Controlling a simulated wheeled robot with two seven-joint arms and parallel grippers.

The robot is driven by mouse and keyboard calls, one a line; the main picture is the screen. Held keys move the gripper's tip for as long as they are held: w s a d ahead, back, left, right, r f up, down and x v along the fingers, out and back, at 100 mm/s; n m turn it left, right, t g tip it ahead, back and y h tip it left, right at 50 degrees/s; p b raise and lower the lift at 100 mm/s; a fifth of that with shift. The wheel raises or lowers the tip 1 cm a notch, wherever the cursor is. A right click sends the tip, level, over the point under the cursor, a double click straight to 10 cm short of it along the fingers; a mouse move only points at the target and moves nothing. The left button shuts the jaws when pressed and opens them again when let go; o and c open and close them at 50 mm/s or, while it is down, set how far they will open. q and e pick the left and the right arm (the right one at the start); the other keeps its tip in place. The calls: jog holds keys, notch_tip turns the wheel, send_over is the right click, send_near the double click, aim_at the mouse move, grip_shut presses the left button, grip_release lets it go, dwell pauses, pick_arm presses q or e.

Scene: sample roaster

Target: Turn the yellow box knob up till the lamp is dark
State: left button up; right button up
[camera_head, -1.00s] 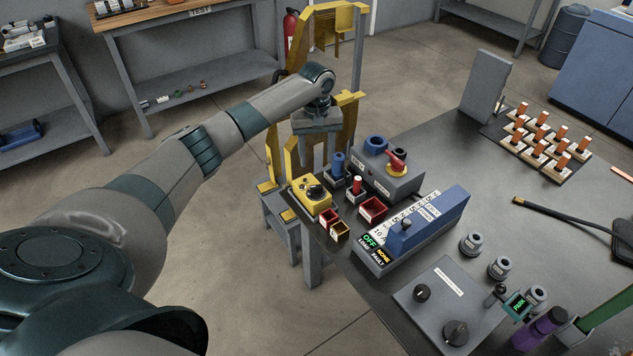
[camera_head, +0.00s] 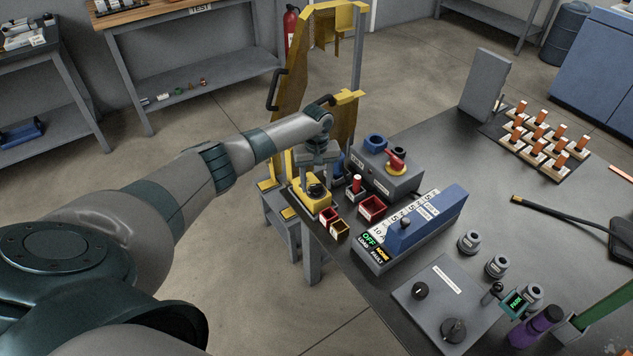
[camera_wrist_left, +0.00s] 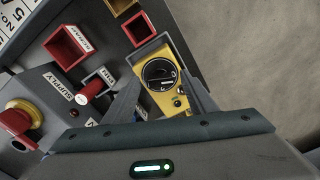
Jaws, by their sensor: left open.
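The yellow box (camera_head: 311,198) stands at the left edge of the dark bench, and it also shows in the left wrist view (camera_wrist_left: 175,98). Its black round knob (camera_wrist_left: 160,73) faces the wrist camera. Small round fittings sit on the box below the knob; I cannot tell which is the lamp or whether it is lit. My left gripper (camera_head: 317,180) is directly above the box, pointing down. In the wrist view its open fingers (camera_wrist_left: 162,78) are on either side of the knob; contact is not clear. My right gripper is not in view.
Red and brown small bins (camera_head: 328,217) sit close beside the yellow box. A red-topped post (camera_head: 357,185) and a grey box with a red handle (camera_head: 393,178) stand to the right. A yellow frame (camera_head: 300,105) rises behind. Open floor lies left of the bench.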

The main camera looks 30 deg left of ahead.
pick_arm(q)
jog(key=shift+c, duration=1.3)
jog(key=c, duration=0.8)
